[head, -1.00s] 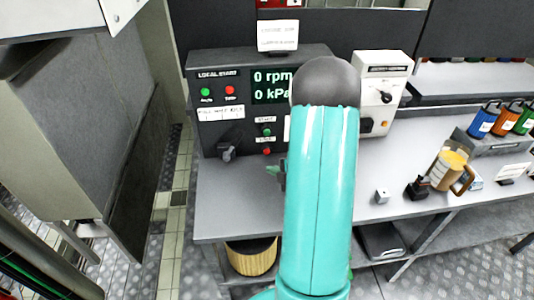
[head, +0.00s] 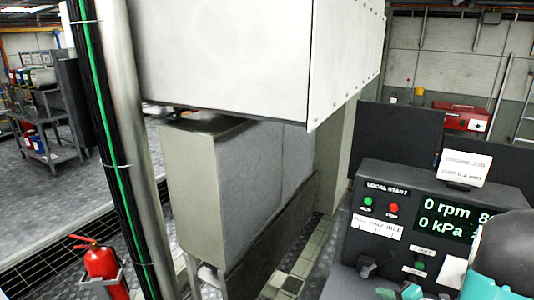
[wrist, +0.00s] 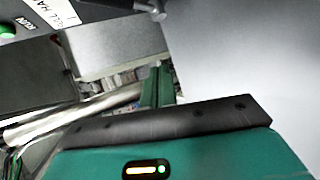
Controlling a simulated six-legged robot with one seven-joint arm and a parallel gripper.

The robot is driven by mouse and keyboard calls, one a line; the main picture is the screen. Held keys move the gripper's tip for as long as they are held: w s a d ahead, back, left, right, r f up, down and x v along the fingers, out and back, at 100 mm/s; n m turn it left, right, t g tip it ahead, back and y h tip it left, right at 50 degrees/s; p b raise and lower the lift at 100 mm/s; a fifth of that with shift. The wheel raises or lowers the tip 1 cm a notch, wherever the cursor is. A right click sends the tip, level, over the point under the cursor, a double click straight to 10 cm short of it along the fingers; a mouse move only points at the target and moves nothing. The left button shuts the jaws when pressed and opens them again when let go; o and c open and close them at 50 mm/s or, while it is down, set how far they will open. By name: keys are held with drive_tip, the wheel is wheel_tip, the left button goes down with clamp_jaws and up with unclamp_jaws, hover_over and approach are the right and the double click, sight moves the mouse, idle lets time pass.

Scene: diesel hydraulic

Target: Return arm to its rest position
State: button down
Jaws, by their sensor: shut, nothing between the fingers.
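My gripper (wrist: 158,85) shows in the wrist view as two green fingers side by side, closed together with nothing held between them. Part of it (head: 386,293) shows small at the bottom edge of the head view, below the front of the control box. My arm, turquoise with a dark rounded joint, is at the lower right corner of the head view, mostly cut off. The dark control box (head: 377,245), marked LOCAL START, has a green button, a red button and a lit display reading 0 rpm and 0 kPa. My arm covers its right part.
A large pale metal housing (head: 230,55) hangs over a grey cabinet (head: 190,190) left of the box. A pipe (head: 125,130) with green cable stands further left. A red extinguisher (head: 102,262) stands at lower left. A white sign (head: 464,167) stands on the box.

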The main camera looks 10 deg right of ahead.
drive_tip(key=s+a+r+n+g+y, duration=0.1)
drive_tip(key=s+a+r+n+g, duration=0.1)
drive_tip(key=a+r+n, duration=0.4)
drive_tip(key=s+a+r+n+g+y, duration=0.1)
drive_tip(key=s+a+r+n+g, duration=0.15)
drive_tip(key=a+n, duration=0.65)
drive_tip(key=s+a+r+n+g, duration=0.25)
drive_tip(key=a+n, duration=0.25)
drive_tip(key=n, duration=0.5)
drive_tip(key=s+a+r+n+h, duration=0.1)
drive_tip(key=s+r+n+h, duration=0.2)
drive_tip(key=n, duration=0.8)
drive_tip(key=s+a+r+n+h, duration=0.1)
drive_tip(key=s+r+n+h, duration=0.2)
drive_tip(key=n, duration=0.9)
drive_tip(key=shift+s+r+t+h, duration=0.4)
drive_tip(key=shift+s+r, duration=1)
drive_tip(key=shift+s, duration=0.45)
